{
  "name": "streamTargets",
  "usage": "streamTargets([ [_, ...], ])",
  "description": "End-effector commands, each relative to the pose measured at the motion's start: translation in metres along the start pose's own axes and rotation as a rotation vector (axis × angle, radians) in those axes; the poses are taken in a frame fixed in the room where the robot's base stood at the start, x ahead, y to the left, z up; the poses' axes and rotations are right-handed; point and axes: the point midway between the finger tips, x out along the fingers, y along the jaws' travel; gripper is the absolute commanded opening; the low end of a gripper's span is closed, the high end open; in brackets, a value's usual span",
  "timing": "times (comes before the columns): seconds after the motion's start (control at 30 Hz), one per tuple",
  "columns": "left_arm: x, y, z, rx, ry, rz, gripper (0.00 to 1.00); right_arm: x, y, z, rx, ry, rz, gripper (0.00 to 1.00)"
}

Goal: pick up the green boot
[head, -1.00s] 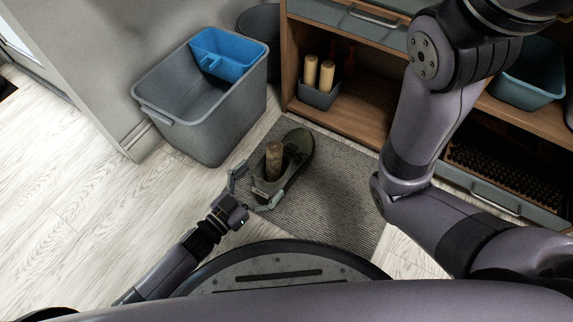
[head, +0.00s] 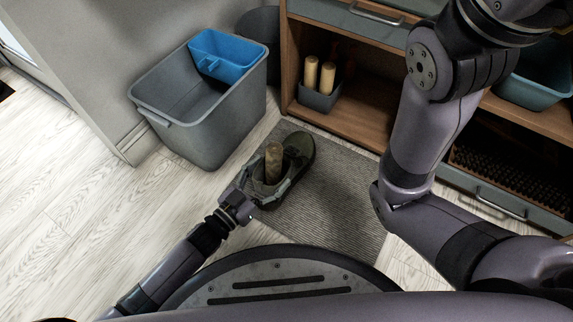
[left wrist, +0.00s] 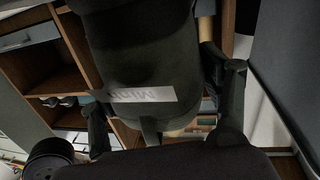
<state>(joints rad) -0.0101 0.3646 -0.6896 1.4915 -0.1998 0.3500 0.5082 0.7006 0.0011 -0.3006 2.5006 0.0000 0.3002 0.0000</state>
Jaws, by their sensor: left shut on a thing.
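The green boot (head: 298,149) is on the grey ribbed mat (head: 335,190) in the head view, its toe pointing up and away. A light brown cylinder (head: 273,162) stands up out of the boot's opening. My left gripper (head: 266,186) is shut on the boot's heel end, with a finger along each side. Whether the boot still touches the mat is hard to tell. My right gripper is out of view.
A grey bin (head: 205,140) with a blue insert (head: 226,55) stands left of the mat. A wooden shelf unit (head: 340,118) with a grey box (head: 320,97) of pale rolls stands behind it. A teal bin (head: 535,90) is at right. Wooden floor is free at left.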

Motion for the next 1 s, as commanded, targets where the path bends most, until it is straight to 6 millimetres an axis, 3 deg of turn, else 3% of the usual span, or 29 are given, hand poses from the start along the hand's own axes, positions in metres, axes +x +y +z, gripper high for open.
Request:
streamTargets([
  [0.77,0.0,0.0006,0.0005,-0.002,-0.001,0.001,0.1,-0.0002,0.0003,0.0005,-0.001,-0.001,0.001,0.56],
  [1.0,0.0008,0.0008,-0.0023,-0.002,0.005,0.002,0.09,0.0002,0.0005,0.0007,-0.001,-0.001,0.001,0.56],
])
